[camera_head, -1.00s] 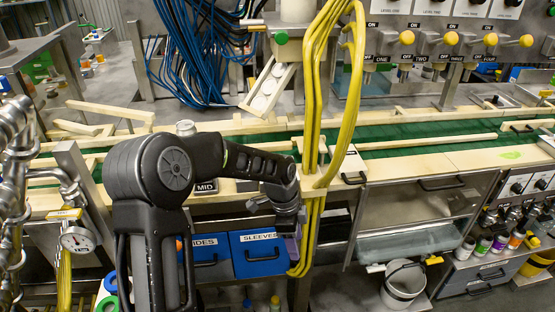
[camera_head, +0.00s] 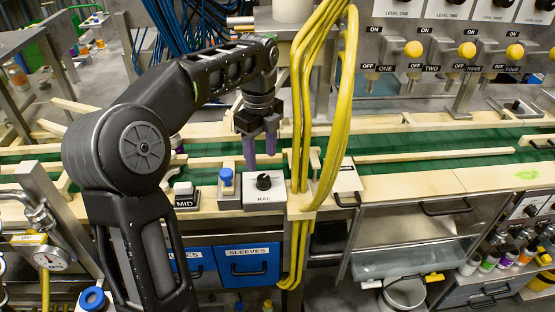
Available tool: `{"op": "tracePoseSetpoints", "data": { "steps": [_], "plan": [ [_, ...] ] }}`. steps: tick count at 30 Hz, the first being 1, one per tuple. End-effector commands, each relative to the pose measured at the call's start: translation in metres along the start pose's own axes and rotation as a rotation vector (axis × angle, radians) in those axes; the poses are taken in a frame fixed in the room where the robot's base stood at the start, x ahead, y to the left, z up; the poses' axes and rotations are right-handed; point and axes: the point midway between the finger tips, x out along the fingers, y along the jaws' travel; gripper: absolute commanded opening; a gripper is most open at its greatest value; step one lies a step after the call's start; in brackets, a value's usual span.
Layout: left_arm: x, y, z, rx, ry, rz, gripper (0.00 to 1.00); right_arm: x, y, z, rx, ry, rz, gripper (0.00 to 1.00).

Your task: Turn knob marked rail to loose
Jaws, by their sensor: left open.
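The knob marked RAIL (camera_head: 264,182) is a small black knob on a pale box labelled RAIL, on the wooden front ledge of the conveyor. My left gripper (camera_head: 261,155) hangs fingers down just above and slightly behind the knob in the picture. Its two purple fingers are apart with nothing seen between them, and they look clear of the knob. The word LOOSE cannot be read anywhere. My right gripper is not in view.
A blue knob (camera_head: 226,177) and a box marked MID (camera_head: 186,195) stand left of the RAIL box. Yellow cables (camera_head: 305,110) hang close on its right. The green conveyor belt (camera_head: 400,143) runs behind. Blue bins (camera_head: 247,258) sit below.

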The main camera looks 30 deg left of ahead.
Motion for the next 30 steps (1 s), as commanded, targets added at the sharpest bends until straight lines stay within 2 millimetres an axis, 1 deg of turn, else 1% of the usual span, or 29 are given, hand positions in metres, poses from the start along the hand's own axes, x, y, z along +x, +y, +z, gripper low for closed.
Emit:
{"op": "tracePoseSetpoints", "data": {
  "steps": [11, 16, 21, 30],
  "plan": [
    [0.001, 0.0, 0.0, -0.002, 0.0, 0.0, 0.53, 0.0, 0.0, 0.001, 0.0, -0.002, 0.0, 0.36],
    [0.008, 0.0, 0.0, -0.002, 0.001, 0.002, 0.53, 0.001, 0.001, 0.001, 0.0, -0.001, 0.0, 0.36],
    [0.03, 0.001, 0.0, -0.002, 0.002, 0.003, 0.53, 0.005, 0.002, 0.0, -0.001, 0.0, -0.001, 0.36],
    [0.07, 0.0, 0.0, -0.002, 0.001, 0.002, 0.53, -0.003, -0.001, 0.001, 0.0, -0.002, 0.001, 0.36]
  ]
}}
